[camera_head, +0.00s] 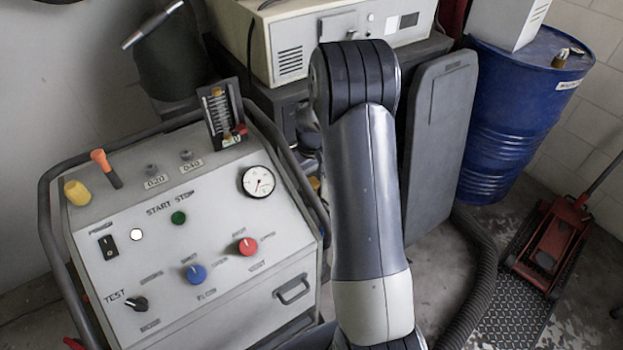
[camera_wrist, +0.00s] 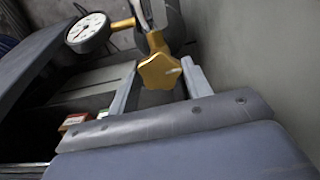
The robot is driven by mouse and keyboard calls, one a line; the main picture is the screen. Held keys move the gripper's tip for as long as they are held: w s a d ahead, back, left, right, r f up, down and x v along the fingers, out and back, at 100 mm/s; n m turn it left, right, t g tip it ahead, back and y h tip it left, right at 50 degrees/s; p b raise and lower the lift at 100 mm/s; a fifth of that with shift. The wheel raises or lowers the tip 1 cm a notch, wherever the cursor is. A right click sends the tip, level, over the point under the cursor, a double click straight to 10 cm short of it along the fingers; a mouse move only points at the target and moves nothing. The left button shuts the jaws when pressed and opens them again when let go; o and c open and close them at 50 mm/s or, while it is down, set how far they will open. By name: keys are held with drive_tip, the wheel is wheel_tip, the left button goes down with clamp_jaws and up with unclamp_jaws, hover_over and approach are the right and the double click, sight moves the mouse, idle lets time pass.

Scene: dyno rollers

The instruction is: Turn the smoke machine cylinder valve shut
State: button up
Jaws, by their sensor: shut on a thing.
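The brass star-shaped valve knob (camera_wrist: 160,72) shows in the wrist view at the top of the picture. It sits on a brass valve body on a cylinder (camera_wrist: 172,22), of which only a part shows. A round white pressure gauge (camera_wrist: 88,32) joins the valve by a brass stem on the left. My gripper (camera_wrist: 157,80) has one finger on each side of the knob and is shut on it. In the head view my arm covers the middle, and the gripper, knob and cylinder cannot be made out there.
A grey control console (camera_head: 215,265) with knobs and a tube frame stands at the left. A beige instrument (camera_head: 285,40) sits on a dark cart behind my arm. A grey panel (camera_head: 440,140), blue drum (camera_head: 515,110) and red floor jack (camera_head: 548,245) stand at the right.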

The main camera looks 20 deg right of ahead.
drive_tip(key=m, duration=0.4)
drive_tip(key=shift+m, duration=0.3)
drive_tip(key=shift+m+b, duration=0.3)
drive_tip(key=shift+m, duration=1.9)
drive_tip(key=o, duration=1)
